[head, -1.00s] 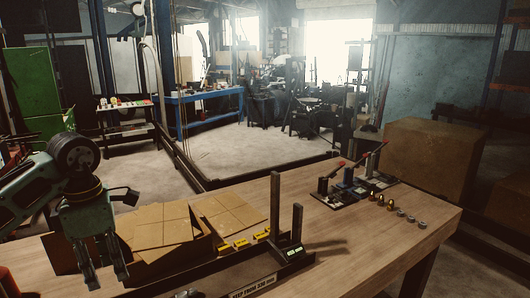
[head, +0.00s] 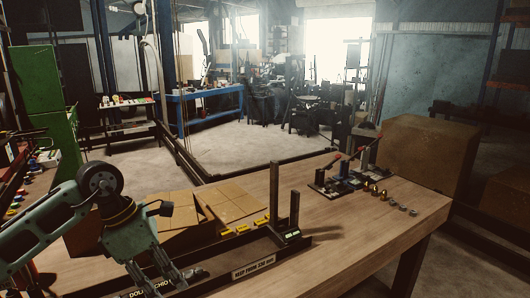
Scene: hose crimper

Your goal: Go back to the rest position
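My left gripper (head: 160,277) reaches down over the near left part of the workbench (head: 365,240), above the left end of a long black tray (head: 215,278). Its two fingers are spread apart, with nothing visible between them. The fingertips are close to the tray, and I cannot tell whether they touch it. My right gripper is not in view.
Open cardboard boxes (head: 232,207) stand behind the tray, with yellow tags beside them. Two dark posts (head: 275,200) rise at the tray's right end. Red-handled lever tools (head: 347,178) and several small fittings (head: 383,195) sit farther right. The bench's front right is clear.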

